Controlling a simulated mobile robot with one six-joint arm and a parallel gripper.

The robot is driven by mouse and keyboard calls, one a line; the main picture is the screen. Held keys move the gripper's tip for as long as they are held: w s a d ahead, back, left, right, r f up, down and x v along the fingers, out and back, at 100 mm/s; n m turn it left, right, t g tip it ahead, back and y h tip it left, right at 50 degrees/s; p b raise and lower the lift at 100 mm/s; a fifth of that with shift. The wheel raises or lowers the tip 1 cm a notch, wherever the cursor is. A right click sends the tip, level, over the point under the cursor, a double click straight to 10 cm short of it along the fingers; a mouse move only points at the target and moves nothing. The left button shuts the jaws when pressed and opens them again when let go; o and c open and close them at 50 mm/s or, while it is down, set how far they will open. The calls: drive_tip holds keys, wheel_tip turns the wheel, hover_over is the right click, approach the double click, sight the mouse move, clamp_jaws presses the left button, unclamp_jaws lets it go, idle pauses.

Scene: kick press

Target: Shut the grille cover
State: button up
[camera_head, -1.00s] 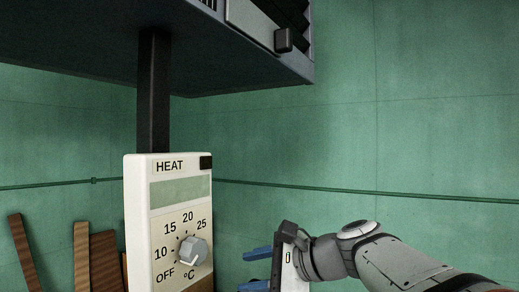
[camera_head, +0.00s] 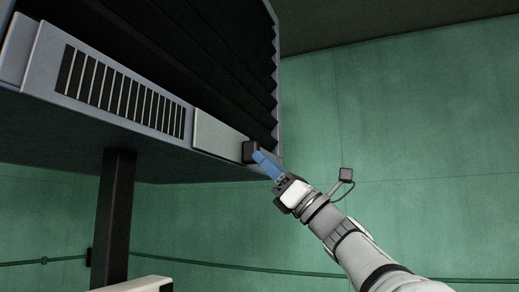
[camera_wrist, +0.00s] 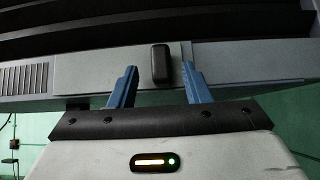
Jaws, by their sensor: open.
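The grille cover (camera_head: 217,137) is a plain pale grey panel on the front lower edge of the overhead unit. Slatted grille openings (camera_head: 120,88) show uncovered to its left. A dark block-shaped handle (camera_head: 250,151) sits at the cover's right end; it also shows in the wrist view (camera_wrist: 161,64). My gripper (camera_head: 262,160) is open, its blue fingers reaching up to the handle from the lower right. In the wrist view my gripper (camera_wrist: 160,69) has one fingertip on each side of the handle, with gaps on both sides. Contact cannot be told.
The overhead unit has dark stepped louvres (camera_head: 190,45) above the cover strip. A dark post (camera_head: 113,215) stands below it on the left. The top of a white box (camera_head: 140,285) shows at the bottom. Green wall (camera_head: 420,120) fills the right, with free room there.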

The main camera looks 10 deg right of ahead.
sight(234, 141)
drive_tip(key=shift+p+x, duration=0.6)
drive_tip(key=shift+x, duration=1.2)
clamp_jaws()
